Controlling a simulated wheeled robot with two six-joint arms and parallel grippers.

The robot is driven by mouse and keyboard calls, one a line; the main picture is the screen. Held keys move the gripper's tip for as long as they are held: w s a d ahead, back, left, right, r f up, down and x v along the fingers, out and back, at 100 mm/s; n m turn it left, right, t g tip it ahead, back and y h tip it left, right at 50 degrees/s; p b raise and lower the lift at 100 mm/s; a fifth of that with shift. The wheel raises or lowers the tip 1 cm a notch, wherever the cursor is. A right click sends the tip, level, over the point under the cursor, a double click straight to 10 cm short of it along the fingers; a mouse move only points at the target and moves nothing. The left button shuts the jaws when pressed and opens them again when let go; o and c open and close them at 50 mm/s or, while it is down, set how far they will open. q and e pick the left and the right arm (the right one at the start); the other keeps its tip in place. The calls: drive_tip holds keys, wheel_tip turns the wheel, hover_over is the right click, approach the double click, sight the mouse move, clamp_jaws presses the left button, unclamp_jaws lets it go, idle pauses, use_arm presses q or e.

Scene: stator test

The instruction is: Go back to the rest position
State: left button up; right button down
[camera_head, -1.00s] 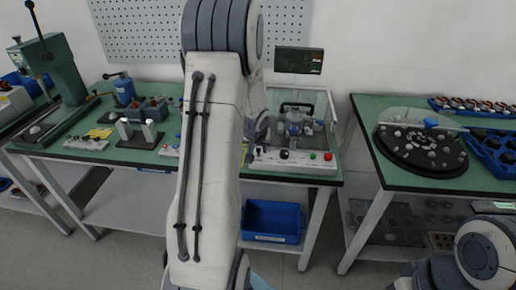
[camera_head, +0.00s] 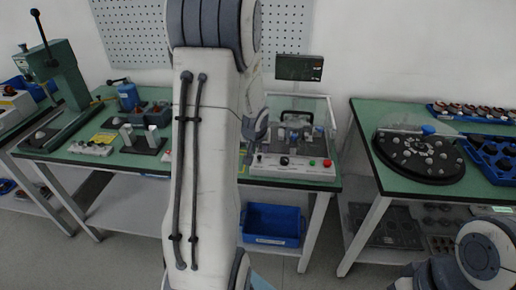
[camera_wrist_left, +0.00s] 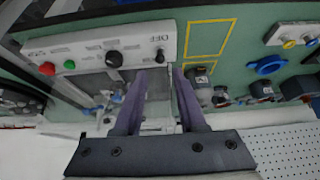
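My left arm rises through the middle of the head view and hides part of the bench behind it. My left gripper shows best in the left wrist view (camera_wrist_left: 160,78), where its two purple fingers stand apart with nothing visibly held between them. Beyond the fingers is the tester's white control panel (camera_wrist_left: 95,47), with red and green buttons and black knobs. The same tester panel shows in the head view (camera_head: 292,168), to the right of my left arm. Part of my right arm shows at the lower right of the head view; its gripper is out of frame.
A green bench (camera_head: 75,158) carries a green lever press (camera_head: 58,85) and small fixtures. A dark screen (camera_head: 299,67) stands behind the tester. A blue bin (camera_head: 272,222) sits on the lower shelf. A dark round disc (camera_head: 395,155) and blue trays (camera_head: 488,168) occupy the right table.

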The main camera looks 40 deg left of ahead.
use_arm(q)
drive_tip(key=shift+d, duration=0.1)
idle(0.4)
drive_tip(key=s+d+r+m+g+h, duration=0.1)
drive_tip(key=s+d+r+m, duration=0.15)
drive_tip(key=d, duration=0.85)
drive_tip(key=s+d+r+m+h, duration=0.1)
drive_tip(key=s+d+r+m, duration=0.15)
drive_tip(key=d, duration=0.75)
drive_tip(key=s+d+r+m+g+h, duration=0.1)
drive_tip(key=s+d+m+g, duration=0.1)
drive_tip(key=s+d+m, duration=0.2)
drive_tip(key=s+d+r+m+g+h, duration=0.1)
drive_tip(key=s+d+m, duration=0.3)
drive_tip(key=s+d, duration=0.7)
drive_tip(key=s+g, duration=0.1)
drive_tip(key=s, duration=0.4)
drive_tip(key=shift+m, duration=0.4)
drive_tip(key=shift+w+r, duration=0.1)
